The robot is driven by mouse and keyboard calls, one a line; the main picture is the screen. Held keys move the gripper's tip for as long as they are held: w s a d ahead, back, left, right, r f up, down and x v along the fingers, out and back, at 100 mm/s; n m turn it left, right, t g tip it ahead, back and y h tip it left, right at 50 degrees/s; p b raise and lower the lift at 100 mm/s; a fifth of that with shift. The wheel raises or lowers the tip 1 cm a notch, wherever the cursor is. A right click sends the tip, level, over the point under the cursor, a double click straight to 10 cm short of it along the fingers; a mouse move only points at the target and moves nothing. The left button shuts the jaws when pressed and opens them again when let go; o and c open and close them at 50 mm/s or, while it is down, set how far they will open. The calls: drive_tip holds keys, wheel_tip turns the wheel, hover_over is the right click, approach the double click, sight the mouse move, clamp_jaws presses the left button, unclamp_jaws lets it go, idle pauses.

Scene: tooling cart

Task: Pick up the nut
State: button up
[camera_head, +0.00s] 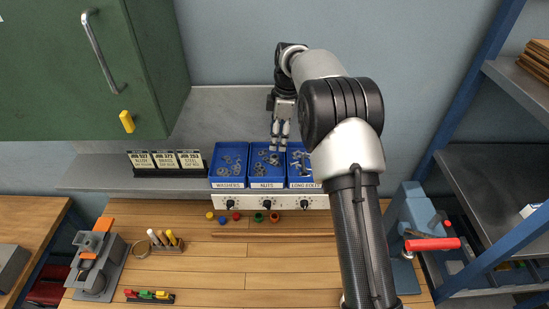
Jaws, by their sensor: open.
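Several small grey nuts (266,163) lie loose in the middle blue bin (267,184), whose front label reads NUTS. My gripper (278,148) is open and points down over the back right part of this bin, near the wall shared with the bin to its right. Its fingers hide some of the bin's back right corner. I cannot tell how high the fingertips are above the nuts. No nut shows between the fingers.
A washers bin (228,183) stands on the left and a long-item bin (303,184) on the right, partly behind my arm. Job cards (166,162) stand left of the bins. A white panel with knobs (266,203) is below. A green cabinet (100,70) hangs upper left.

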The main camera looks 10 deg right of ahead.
sight(275, 156)
drive_tip(key=f, duration=0.2)
drive_tip(key=f+p, duration=0.1)
drive_tip(key=f, duration=0.4)
drive_tip(key=shift+w+a+f, duration=0.3)
drive_tip(key=shift+a+f, duration=0.1)
drive_tip(key=shift+c, duration=0.5)
clamp_jaws()
drive_tip(key=shift+r, duration=0.15)
